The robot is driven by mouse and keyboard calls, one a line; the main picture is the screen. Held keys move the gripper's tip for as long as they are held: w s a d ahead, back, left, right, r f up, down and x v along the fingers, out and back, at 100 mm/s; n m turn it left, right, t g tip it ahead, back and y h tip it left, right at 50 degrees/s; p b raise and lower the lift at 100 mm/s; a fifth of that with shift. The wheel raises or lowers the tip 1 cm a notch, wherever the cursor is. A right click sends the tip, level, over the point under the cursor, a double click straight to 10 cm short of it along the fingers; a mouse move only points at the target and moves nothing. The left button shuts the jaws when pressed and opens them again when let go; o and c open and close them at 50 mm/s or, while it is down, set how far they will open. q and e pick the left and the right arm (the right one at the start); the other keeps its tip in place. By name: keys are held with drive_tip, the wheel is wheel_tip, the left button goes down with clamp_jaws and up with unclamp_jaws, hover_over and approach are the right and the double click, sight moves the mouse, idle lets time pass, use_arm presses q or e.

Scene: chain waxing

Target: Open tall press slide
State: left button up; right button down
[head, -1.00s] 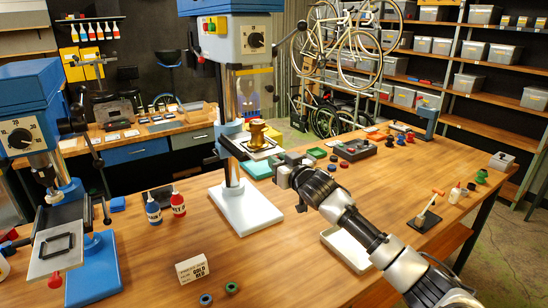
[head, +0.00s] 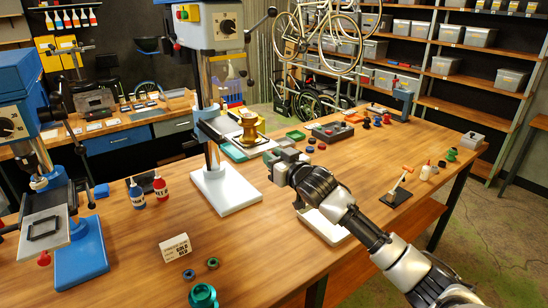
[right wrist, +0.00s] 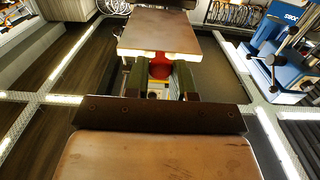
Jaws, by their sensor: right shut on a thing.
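The tall press (head: 212,95) stands mid-table on a white base, with a blue-grey head and a blue table bracket on its column. Its slide plate (head: 262,149) carries a gold cup-like part (head: 249,126) and sticks out from the bracket towards my right gripper (head: 272,160). In the right wrist view the slide plate (right wrist: 158,33) lies straight ahead, with a red knob (right wrist: 160,68) at its near edge. My right gripper (right wrist: 160,82) is shut on this red knob. The knob is hidden in the head view. My left gripper is not in view.
A shorter blue press (head: 80,250) with its own plate stands at the left. Blue (head: 137,194) and red (head: 160,187) bottles, a small white box (head: 175,247) and a teal ringed part (head: 203,296) are on the table. A white tray (head: 325,225) lies under my right arm.

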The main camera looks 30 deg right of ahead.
drive_tip(key=c, duration=0.9)
unclamp_jaws()
drive_tip(key=shift+w, duration=0.1)
drive_tip(key=shift+c, duration=0.2)
drive_tip(key=s+b, duration=0.4)
drive_tip(key=s, duration=0.6)
drive_tip(key=shift+s+d, duration=0.4)
drive_tip(key=shift+d, duration=0.05)
drive_tip(key=shift+f, duration=0.1)
